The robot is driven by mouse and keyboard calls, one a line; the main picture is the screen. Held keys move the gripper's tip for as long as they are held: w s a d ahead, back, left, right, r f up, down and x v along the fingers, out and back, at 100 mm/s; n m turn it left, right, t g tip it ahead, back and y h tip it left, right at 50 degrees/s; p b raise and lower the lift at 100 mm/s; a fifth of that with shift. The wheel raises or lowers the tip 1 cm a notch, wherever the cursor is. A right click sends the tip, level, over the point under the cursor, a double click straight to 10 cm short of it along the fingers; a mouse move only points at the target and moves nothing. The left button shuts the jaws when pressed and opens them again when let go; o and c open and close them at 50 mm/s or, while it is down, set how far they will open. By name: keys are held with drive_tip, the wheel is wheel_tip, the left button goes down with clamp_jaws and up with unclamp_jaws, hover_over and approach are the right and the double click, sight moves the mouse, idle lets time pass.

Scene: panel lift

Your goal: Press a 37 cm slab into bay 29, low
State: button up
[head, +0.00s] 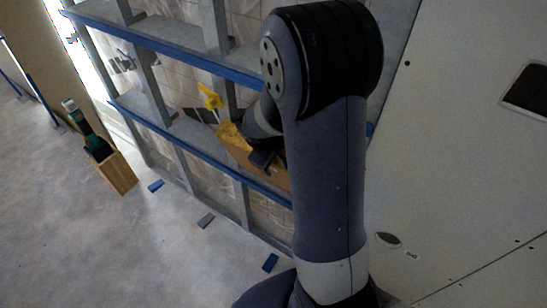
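A tan slab with a yellowish upper edge (232,143) sits tilted at the metal stud frame (170,97), just above a blue-edged rail. Its right part is behind my arm, and I cannot tell how deep it sits in a bay. My dark gripper (262,161) is at the slab's near face and seems to touch it. The fingers are small and partly covered by my arm, so I cannot tell whether they are open or shut. No bay number is readable.
A wooden box (119,174) holding a green and black tool (96,146) stands on the floor at left. A yellow item (211,97) is at the frame. Several blue and grey pieces lie on the floor. A pale board (455,150) fills the right. Floor at lower left is clear.

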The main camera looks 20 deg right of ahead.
drive_tip(key=shift+o, duration=1.3)
drive_tip(key=shift+r, duration=0.1)
